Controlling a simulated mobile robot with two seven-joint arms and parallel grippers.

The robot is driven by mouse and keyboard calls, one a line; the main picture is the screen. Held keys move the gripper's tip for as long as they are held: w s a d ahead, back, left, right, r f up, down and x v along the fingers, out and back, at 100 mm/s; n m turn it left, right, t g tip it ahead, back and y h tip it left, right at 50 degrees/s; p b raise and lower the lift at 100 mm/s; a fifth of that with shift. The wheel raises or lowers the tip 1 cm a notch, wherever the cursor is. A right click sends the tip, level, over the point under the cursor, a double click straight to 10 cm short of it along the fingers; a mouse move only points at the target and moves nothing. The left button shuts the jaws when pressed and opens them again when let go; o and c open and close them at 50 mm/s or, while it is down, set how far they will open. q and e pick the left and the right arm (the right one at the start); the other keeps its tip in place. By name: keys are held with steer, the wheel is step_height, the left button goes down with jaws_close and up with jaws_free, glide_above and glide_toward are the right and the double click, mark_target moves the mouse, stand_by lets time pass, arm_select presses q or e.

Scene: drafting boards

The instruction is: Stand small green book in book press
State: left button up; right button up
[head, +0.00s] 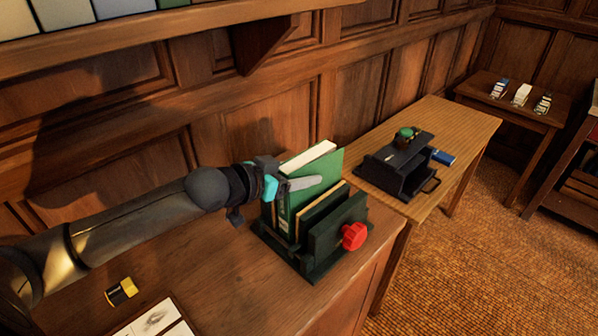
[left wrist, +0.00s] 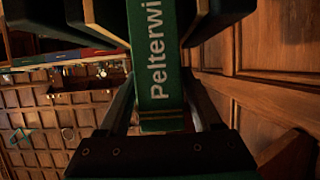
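The green book (head: 290,200) stands upright in the dark green book press (head: 315,262), which has a red knob (head: 354,236) on its front. Its white page edges face up. In the left wrist view its spine (left wrist: 157,60) shows the letters "Pelterwi". My left gripper (head: 290,186) reaches in from the left at the upper part of the book. One grey finger lies along the cover. In the left wrist view the two fingers (left wrist: 160,90) are on either side of the spine and appear to touch it. The book's lower end is hidden by the press. My right gripper is not in view.
A yellow and black object (head: 122,290) and a sheet with a drawing (head: 158,318) lie on the near table. A second table (head: 455,130) holds a black device (head: 395,165) and a blue item (head: 443,157). A panelled wall runs behind the press.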

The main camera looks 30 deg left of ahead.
arm_select(q)
steer(key=shift+o, duration=0.5)
steer(key=shift+s+r, duration=0.1)
steer(key=p+v, duration=0.3)
steer(key=v, duration=0.8)
steer(key=shift+s+r, duration=0.2)
steer(key=shift+s, duration=0.1)
steer(key=shift+a, duration=0.15)
stand_by(0.7)
